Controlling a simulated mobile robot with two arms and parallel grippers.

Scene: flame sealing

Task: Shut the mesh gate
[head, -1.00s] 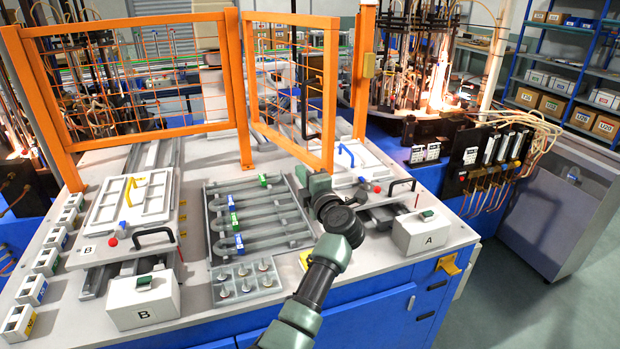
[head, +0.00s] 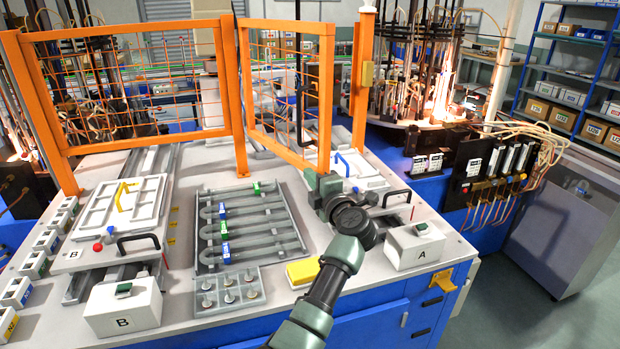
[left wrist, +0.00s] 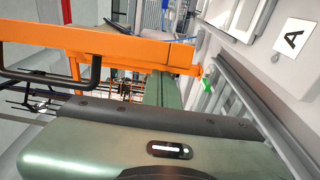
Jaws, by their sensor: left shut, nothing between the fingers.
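The orange mesh gate (head: 286,90) stands ajar, its left edge beside the orange post of the fixed panel (head: 140,85). Its free edge (head: 326,100) juts toward me, apart from the right post (head: 360,85). A black bar handle (head: 299,85) is on the gate. My left gripper (head: 311,178) is shut and empty at the lower free corner of the gate; I cannot tell whether it touches. In the left wrist view the orange gate frame (left wrist: 120,45) crosses just beyond the green fingers (left wrist: 160,88). My right gripper is not in view.
A fixture with a blue handle (head: 343,163) and the white box A (head: 415,246) stand right of the arm. A grey rack of tubes (head: 246,226) and a yellow block (head: 303,272) lie left of it. A hot burner machine (head: 430,100) stands behind the right post.

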